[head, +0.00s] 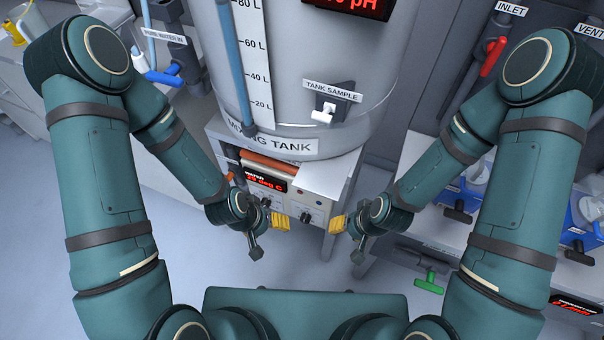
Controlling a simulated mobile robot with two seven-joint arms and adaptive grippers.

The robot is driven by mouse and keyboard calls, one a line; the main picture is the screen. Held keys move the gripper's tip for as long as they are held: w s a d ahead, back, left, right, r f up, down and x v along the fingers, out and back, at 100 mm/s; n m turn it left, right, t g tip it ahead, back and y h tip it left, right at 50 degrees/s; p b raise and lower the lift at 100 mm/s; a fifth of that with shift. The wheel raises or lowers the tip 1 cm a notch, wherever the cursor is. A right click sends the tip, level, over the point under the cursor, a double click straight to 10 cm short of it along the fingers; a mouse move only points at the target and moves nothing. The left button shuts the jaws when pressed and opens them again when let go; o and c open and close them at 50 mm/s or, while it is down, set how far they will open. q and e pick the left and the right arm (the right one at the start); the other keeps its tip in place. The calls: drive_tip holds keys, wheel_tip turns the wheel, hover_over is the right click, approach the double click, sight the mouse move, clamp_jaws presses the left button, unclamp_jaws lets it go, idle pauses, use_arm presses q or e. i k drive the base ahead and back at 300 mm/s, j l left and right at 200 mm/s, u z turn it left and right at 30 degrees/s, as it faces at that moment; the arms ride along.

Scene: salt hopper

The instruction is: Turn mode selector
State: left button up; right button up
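A control panel (325,206) sits under the mixing tank, with a red temperature display (266,183) and small black knobs. One black knob (304,217) is at the panel's middle and another (265,202) is to its left, beside my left gripper. I cannot read which knob is the mode selector. My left gripper (269,238) is in front of the panel's lower left, its fingers apart and nothing between them. My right gripper (347,235) is at the panel's right edge, also with fingers apart and empty. Neither gripper visibly holds a knob.
The mixing tank (305,75) stands above the panel, with a tank sample tap (323,114). A blue-handled water valve (163,76) is at left. A red inlet handle (493,56), a green handle (429,286) and blue units (466,196) are at right. Open floor shows at left.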

sight(305, 218)
drive_tip(key=k+j, duration=0.15)
drive_tip(key=j, duration=0.15)
drive_tip(key=k+j+z, duration=0.1)
drive_tip(key=j, duration=0.2)
drive_tip(key=k+j, duration=0.15)
drive_tip(key=j, duration=0.15)
drive_tip(key=j+z, duration=0.2)
drive_tip(key=z, duration=0.9)
